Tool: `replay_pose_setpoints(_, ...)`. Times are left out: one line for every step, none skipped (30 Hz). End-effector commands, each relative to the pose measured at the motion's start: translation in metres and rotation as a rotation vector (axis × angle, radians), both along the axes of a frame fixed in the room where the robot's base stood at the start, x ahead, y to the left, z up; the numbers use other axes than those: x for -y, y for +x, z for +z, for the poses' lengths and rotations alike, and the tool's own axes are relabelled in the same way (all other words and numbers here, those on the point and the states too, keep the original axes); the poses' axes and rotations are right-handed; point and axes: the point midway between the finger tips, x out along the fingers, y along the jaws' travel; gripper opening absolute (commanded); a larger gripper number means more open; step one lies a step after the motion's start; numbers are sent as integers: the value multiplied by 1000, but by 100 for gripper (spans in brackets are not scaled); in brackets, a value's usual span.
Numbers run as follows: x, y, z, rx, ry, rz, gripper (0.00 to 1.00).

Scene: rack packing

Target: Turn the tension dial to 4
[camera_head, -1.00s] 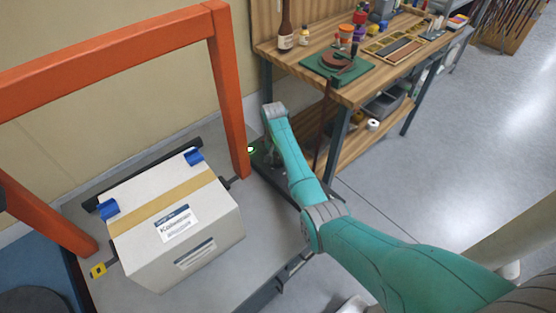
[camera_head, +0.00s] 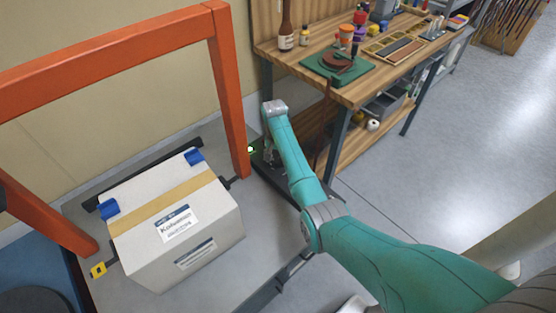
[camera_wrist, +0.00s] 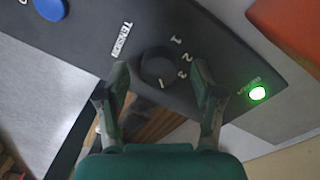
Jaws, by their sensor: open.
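The tension dial (camera_wrist: 157,62) is a round black knob on a dark panel (camera_wrist: 75,45), beside the white word TENSION. The numerals 1, 2 and 3 show along its right side; I cannot make out a 4. A short white mark sits at the dial's lower edge, and I cannot tell for certain whether it is the pointer. My gripper (camera_wrist: 160,72) is open, with one finger on each side of the dial. I cannot tell whether either finger touches it. In the head view the dial is not discernible near my arm's end.
A lit green lamp (camera_wrist: 258,93) is on the panel right of the dial, and a blue button (camera_wrist: 50,8) is at upper left. In the head view a strapped carton (camera_head: 175,225) stands left of my arm, by an orange frame (camera_head: 229,95). A wooden workbench (camera_head: 345,92) stands behind.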

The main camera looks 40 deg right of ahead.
Motion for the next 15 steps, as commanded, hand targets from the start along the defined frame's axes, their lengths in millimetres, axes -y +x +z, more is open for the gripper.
replay_pose_setpoints(0,1,8,3,-1,0,67)
replay_pose_setpoints(0,2,12,4,-2,0,67)
replay_pose_setpoints(-1,2,20,4,-2,0,67)
replay_pose_setpoints(-1,2,26,5,-1,0,67)
replay_pose_setpoints(-1,3,32,4,-2,0,67)
replay_pose_setpoints(-1,4,40,5,-2,1,67)
replay_pose_setpoints(-2,4,47,4,-2,1,67)
replay_pose_setpoints(-2,4,53,5,-2,1,67)
replay_pose_setpoints(-2,4,61,4,-2,1,67)
replay_pose_setpoints(-2,5,66,5,-1,1,67)
replay_pose_setpoints(-3,5,72,4,-2,1,67)
replay_pose_setpoints(-3,5,78,3,-1,1,67)
replay_pose_setpoints(-3,5,83,3,-1,1,67)
replay_pose_setpoints(-3,5,87,2,-1,1,67)
replay_pose_setpoints(-4,6,93,3,-1,1,67)
